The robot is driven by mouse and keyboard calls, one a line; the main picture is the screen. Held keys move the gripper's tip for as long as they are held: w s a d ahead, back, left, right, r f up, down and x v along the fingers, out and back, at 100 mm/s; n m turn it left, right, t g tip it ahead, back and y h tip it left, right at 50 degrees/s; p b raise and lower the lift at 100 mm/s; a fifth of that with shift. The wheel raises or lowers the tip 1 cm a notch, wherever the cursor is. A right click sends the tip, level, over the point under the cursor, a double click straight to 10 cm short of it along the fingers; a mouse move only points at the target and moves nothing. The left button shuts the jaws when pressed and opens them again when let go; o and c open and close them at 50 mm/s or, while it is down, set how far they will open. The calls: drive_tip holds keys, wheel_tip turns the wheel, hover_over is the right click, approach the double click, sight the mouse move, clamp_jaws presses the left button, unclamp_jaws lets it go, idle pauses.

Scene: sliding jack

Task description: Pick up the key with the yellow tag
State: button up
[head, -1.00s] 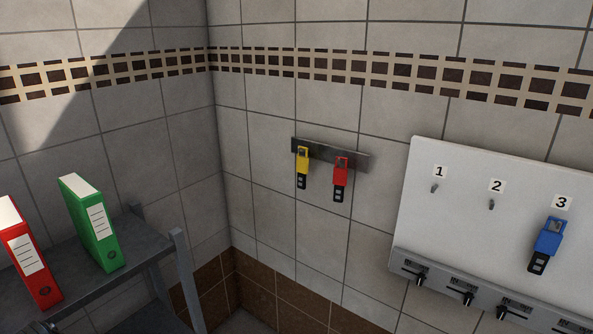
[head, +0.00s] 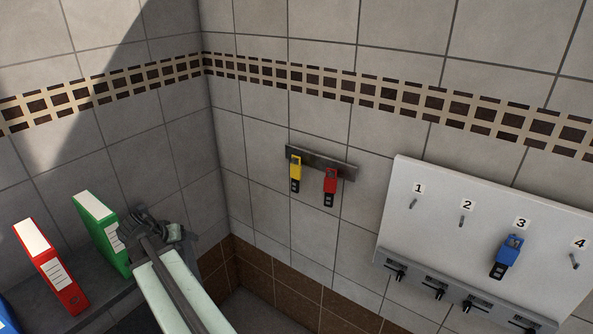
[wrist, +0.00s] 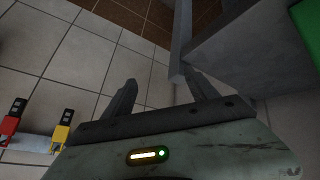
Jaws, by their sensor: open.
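The key with the yellow tag (head: 295,172) hangs from a dark rail on the tiled wall, left of a key with a red tag (head: 330,185). In the wrist view the yellow-tagged key (wrist: 62,133) shows at the lower left, left of my gripper and apart from it. My gripper (wrist: 158,88) is open, with nothing between its fingers. In the head view my arm reaches up from the bottom, and the gripper end lies beside the green binder, left of and below the yellow-tagged key; its fingertips are hard to make out there.
A dark rail (head: 345,170) holds both keys. A green binder (head: 103,232) and a red binder (head: 50,268) stand on a grey shelf at the left. A white board (head: 400,230) with numbered hooks is at the right, a blue-tagged key (head: 508,256) on hook 3.

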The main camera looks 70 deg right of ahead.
drive_tip(key=s+d+r+m+g+h, duration=0.1)
drive_tip(key=s+d+r+m+h, duration=0.15)
drive_tip(key=s+d, duration=0.45)
drive_tip(key=s+d+r+m+g+h, duration=0.1)
drive_tip(key=s+d+r+m, duration=0.25)
drive_tip(key=d, duration=0.75)
drive_tip(key=m+g+h, duration=0.3)
approach(295, 171)
drive_tip(key=x, duration=0.3)
drive_tip(key=b+x, duration=0.1)
drive_tip(key=x, duration=0.7)
drive_tip(key=shift+w+f+b, duration=0.1)
drive_tip(key=shift+w+b, duration=0.05)
drive_tip(key=shift+b, duration=0.2)
drive_tip(key=shift+a, duration=0.1)
drive_tip(key=shift+c, duration=0.4)
clamp_jaws()
